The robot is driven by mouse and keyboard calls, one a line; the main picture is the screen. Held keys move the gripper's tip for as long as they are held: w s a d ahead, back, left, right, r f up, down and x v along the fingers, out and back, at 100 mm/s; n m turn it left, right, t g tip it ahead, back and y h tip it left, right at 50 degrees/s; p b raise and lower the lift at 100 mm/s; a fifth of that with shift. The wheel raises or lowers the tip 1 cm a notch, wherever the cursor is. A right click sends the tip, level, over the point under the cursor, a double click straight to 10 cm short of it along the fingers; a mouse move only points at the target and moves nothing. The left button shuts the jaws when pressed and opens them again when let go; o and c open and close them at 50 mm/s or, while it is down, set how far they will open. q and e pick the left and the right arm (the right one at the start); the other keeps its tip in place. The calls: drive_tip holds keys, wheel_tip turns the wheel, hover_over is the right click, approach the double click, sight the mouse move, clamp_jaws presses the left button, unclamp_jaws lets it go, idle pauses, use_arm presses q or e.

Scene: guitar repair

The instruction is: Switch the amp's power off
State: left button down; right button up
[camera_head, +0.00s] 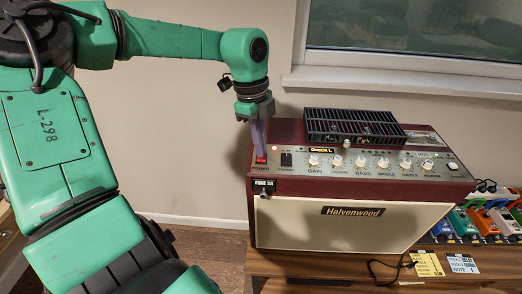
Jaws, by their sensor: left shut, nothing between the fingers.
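The amp (352,212) is a dark red box with a cream front marked "Halvenwood", standing on a wooden bench. Its grey top panel holds a row of white knobs. A red power switch (261,160) sits at the panel's left end. A black standby switch (286,159) is just right of it. My left gripper (261,151) points down with its fingers shut and empty. Its tips are right at the red switch and partly cover it; I cannot tell whether they touch it or which way it is tipped. My right gripper is not in view.
A black vented unit (352,126) stands on the amp behind the knobs. Colored pedals (485,222) sit to the right. Yellow and blue notes (428,264) and a black cable lie on the bench (330,270) in front. A window sill is above.

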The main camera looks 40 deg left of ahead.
use_arm(q)
drive_tip(key=shift+f+b, duration=0.75)
drive_tip(key=shift+f, duration=0.15)
drive_tip(key=shift+s+r, duration=0.1)
wheel_tip(320, 180, up, 7)
drive_tip(key=p, duration=0.5)
idle(0.3)
idle(0.4)
